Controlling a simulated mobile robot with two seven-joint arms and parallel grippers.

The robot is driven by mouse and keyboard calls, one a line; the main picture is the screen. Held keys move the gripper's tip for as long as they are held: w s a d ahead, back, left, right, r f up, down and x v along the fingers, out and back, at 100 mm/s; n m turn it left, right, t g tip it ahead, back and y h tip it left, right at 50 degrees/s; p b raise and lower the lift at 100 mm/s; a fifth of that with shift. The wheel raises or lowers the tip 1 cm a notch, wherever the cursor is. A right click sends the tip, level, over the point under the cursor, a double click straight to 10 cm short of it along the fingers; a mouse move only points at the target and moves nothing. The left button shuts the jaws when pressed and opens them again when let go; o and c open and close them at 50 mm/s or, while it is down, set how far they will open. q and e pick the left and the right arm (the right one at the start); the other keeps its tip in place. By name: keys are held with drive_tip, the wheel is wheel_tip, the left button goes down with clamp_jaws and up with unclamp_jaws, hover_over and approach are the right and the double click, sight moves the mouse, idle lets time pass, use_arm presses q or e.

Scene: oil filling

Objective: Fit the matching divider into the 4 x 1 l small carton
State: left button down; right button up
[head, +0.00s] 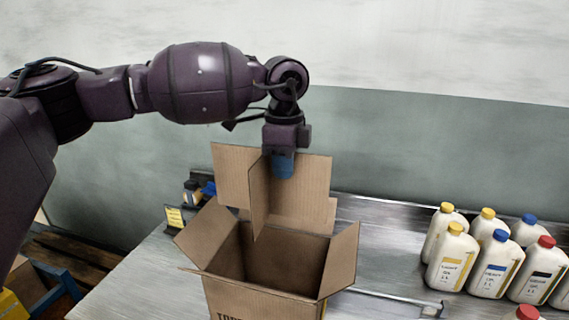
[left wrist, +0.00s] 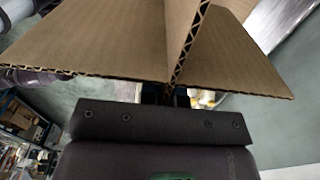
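The small carton (head: 262,295) stands open on the metal table, its flaps spread outward and its inside dark and empty as far as I can see. My left gripper (head: 281,168) is above the carton's back side and is shut on the cardboard divider (head: 302,190). The divider is made of crossed brown panels and hangs upright over the carton's opening; its lower part overlaps the back flap in the head view, so the exact gap cannot be told. In the left wrist view the divider's (left wrist: 105,42) crossing corrugated panels fill the space before the gripper. My right gripper is not in view.
Several white bottles (head: 450,262) with yellow, blue and red caps stand at the right on the metal table (head: 135,285). A small yellow label stand (head: 174,217) and dark items are left of the carton. A wall rises behind.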

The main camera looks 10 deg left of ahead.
sight(284, 212)
use_arm(q)
drive_tip(key=shift+s+f+b, duration=0.1)
drive_tip(key=shift+f+b, duration=0.4)
drive_tip(key=shift+f, duration=4.85)
wheel_tip(284, 212, down, 21)
drive_tip(key=b, duration=0.8)
drive_tip(key=c, duration=1.3)
unclamp_jaws()
drive_tip(key=shift+o, duration=0.2)
